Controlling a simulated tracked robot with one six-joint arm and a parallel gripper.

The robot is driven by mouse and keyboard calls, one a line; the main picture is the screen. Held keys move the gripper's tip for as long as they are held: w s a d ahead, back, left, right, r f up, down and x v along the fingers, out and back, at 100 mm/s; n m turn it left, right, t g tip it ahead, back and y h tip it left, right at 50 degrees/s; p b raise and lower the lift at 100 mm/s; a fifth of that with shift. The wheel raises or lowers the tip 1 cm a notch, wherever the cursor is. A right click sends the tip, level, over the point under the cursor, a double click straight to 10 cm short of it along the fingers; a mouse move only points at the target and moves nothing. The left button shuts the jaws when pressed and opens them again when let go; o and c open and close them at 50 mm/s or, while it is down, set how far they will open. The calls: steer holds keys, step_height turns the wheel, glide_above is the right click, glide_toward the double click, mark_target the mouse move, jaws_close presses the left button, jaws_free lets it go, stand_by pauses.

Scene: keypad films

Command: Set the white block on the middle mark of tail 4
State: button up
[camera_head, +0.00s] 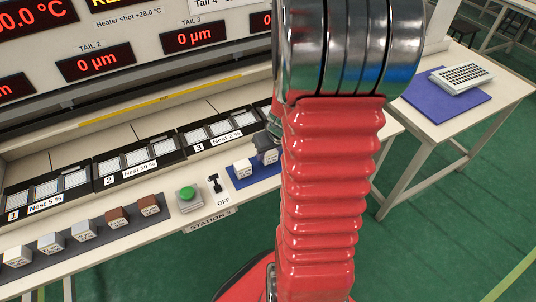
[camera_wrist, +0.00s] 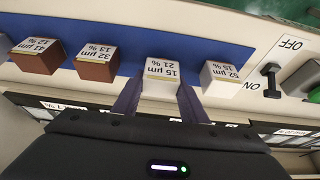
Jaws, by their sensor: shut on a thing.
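In the wrist view my gripper (camera_wrist: 160,100) is shut on a white block (camera_wrist: 161,78) labelled "15 µm 21 %". The block is at the blue strip (camera_wrist: 125,62); I cannot tell whether it is lifted. Another white block (camera_wrist: 220,76), labelled "52 µm 15 %", stands apart to its right. In the head view this second block (camera_head: 242,168) sits on the blue strip (camera_head: 262,176), beside my gripper (camera_head: 268,156), which my red arm partly hides. Nests 1 to 3 show on the bench; tail 4 and its middle mark are hidden behind my arm.
Two brown blocks (camera_wrist: 95,64) (camera_wrist: 37,57) stand left of the held block in the wrist view. A black switch (camera_head: 215,183) and green button (camera_head: 187,194) lie nearby. A dark strip carries several blocks (camera_head: 84,230). A side table (camera_head: 420,118) stands at right.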

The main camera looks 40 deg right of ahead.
step_height(320, 180, up, 9)
steer(key=shift+f, duration=0.1)
stand_by(0.3)
stand_by(0.5)
steer(key=w+a+f+n, duration=0.1)
steer(key=w+a, duration=0.4)
steer(key=a, duration=0.4)
steer(key=w+a+f+n, duration=0.1)
steer(key=w+a, duration=0.5)
steer(key=a, duration=0.3)
steer(key=w+a+f+n+y, duration=0.1)
steer(key=w+a, duration=0.5)
steer(key=a, duration=0.3)
steer(key=shift+w+a, duration=0.15)
steer(key=shift+a, duration=0.1)
